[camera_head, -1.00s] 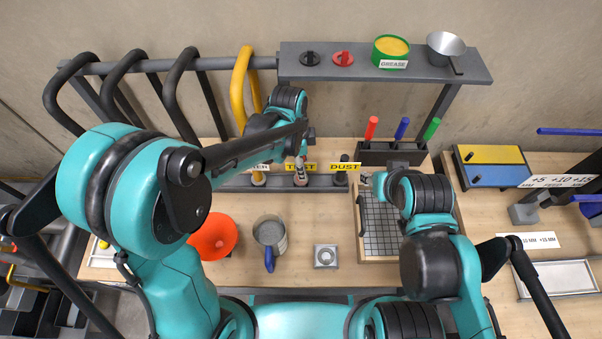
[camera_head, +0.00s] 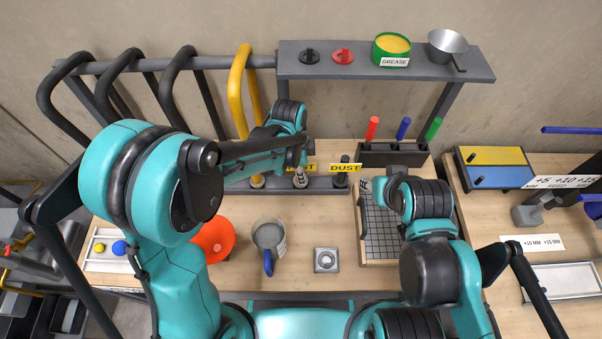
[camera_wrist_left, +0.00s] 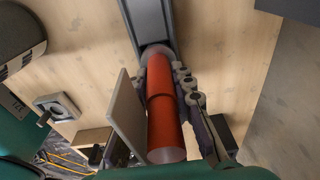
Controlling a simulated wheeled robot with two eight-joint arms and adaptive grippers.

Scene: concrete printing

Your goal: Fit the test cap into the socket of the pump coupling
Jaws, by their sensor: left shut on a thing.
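The pump coupling is a grey square block with a round socket (camera_head: 326,259), on the bench in front of the cap rack; it also shows at the left of the left wrist view (camera_wrist_left: 57,107). My left gripper (camera_head: 300,176) is at the TEST place of the rack. In the left wrist view it is shut on a red stepped cylinder (camera_wrist_left: 162,105), seemingly the test cap, lying between its fingers. The cylinder's far end meets the dark rack bar; whether it is clear of the rack I cannot tell. My right arm is over the grid mat; its jaws are not clear.
The rack (camera_head: 325,187) holds a cap at DUST (camera_head: 341,178). A grey mug (camera_head: 268,238) and an orange-red disc (camera_head: 214,240) stand left of the coupling. The grid mat (camera_head: 380,235) lies right. A shelf (camera_head: 290,68) with a grease tin (camera_head: 391,48) is above.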

